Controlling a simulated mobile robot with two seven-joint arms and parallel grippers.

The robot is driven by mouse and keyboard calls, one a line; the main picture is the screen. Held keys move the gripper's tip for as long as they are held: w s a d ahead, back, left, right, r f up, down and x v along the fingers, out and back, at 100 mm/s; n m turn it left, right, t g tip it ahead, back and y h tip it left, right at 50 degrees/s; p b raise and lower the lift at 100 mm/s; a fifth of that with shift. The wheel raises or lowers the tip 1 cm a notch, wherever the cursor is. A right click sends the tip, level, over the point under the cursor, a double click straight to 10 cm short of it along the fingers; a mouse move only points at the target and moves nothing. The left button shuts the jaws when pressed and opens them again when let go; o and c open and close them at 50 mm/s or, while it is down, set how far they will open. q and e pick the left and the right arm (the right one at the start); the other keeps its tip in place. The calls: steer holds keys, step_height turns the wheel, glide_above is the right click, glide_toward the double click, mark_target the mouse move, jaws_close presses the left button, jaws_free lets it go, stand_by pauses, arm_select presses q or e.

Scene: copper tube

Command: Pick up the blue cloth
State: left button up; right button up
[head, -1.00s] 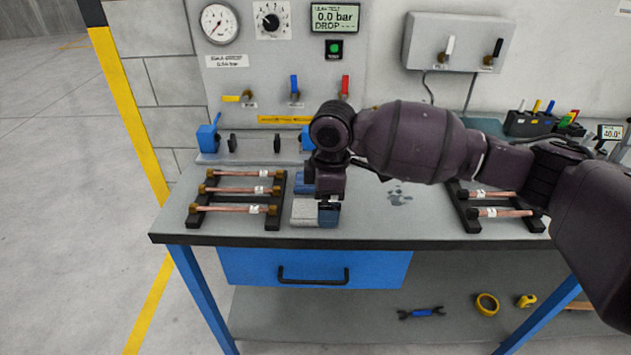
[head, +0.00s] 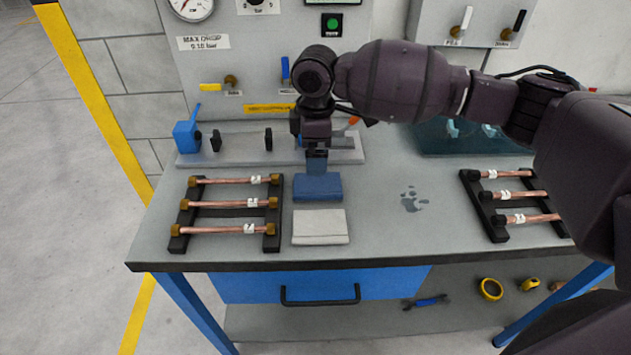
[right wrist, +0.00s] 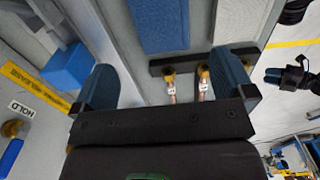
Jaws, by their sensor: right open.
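The blue cloth (head: 317,187) lies folded flat on the bench, just behind a folded white cloth (head: 320,226). My right gripper (head: 316,166) points down at the far edge of the blue cloth; its fingers overlap in this view, and I cannot tell whether they touch it. In the right wrist view the two blue-grey fingers (right wrist: 168,85) are wide apart with nothing between them. The blue cloth (right wrist: 160,22) lies beyond them there, next to the white cloth (right wrist: 240,20). My left gripper is not in view.
A rack with copper tubes (head: 276,215) stands close to the left of the cloths. Another tube rack (head: 490,220) is at the right. A blue clamp fixture (head: 187,135) stands behind. The bench between the cloths and right rack is clear except for a wet patch (head: 411,201).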

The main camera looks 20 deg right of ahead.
mark_target(317, 183)
step_height(317, 183, down, 4)
steer(key=shift+r, duration=0.1)
steer(key=shift+f, duration=0.4)
steer(key=shift+d+f+b, duration=0.15)
steer(key=shift+f+b, duration=0.4)
steer(key=shift+f, duration=1.8)
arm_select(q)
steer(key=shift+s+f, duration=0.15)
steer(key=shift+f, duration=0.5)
arm_select(e)
steer(key=c, duration=0.9)
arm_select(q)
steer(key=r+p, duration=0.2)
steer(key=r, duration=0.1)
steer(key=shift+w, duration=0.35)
arm_select(e)
step_height(317, 183, up, 20)
steer(key=shift+r, duration=0.1)
